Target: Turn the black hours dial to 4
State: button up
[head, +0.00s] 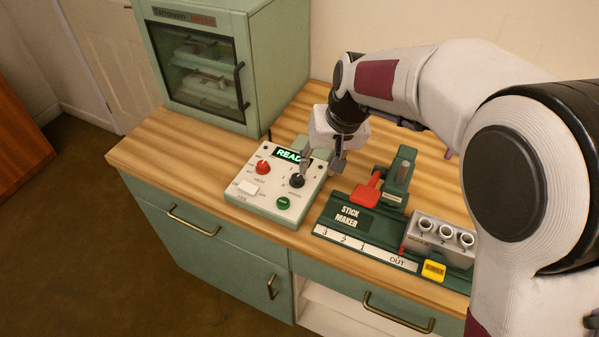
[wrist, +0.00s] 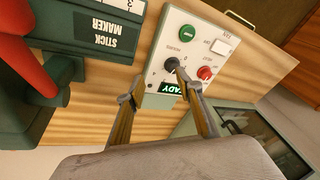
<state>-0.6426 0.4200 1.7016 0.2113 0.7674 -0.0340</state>
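The black hours dial (head: 297,181) is a small round knob on the white-topped control box (head: 245,203), right of the red knob and above the green button. It also shows in the wrist view (wrist: 171,64). My gripper (head: 321,166) is above the box's back right corner, with its fingers spread and nothing between them. In the wrist view my gripper (wrist: 154,88) has its right fingertip close beside the dial and its left fingertip off the box's edge; I cannot tell whether it touches. The dial's pointer setting is too small to read.
The box also has a red knob (head: 263,167), a white switch (head: 248,188), a green button (head: 283,203) and a lit display (head: 288,155) partly hidden by a finger. A stick maker (head: 350,217) with a red lever stands right. A green cabinet (head: 205,65) stands behind left.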

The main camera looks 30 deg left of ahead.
aim_at(297, 177)
jog(key=shift+a+r+n+y, duration=0.15)
jog(key=shift+a+n, duration=0.25)
jog(key=shift+n, duration=0.95)
jog(key=shift+a+r+n+y, duration=0.1)
jog(key=shift+a+n+y, duration=0.2)
jog(key=shift+n, duration=1)
jog(key=shift+a+r+n+y, duration=0.15)
jog(key=shift+a+n, duration=0.3)
jog(key=shift+n, duration=0.9)
jog(key=shift+f, duration=0.1)
jog(key=shift+x, duration=3.9)
grip_shut()
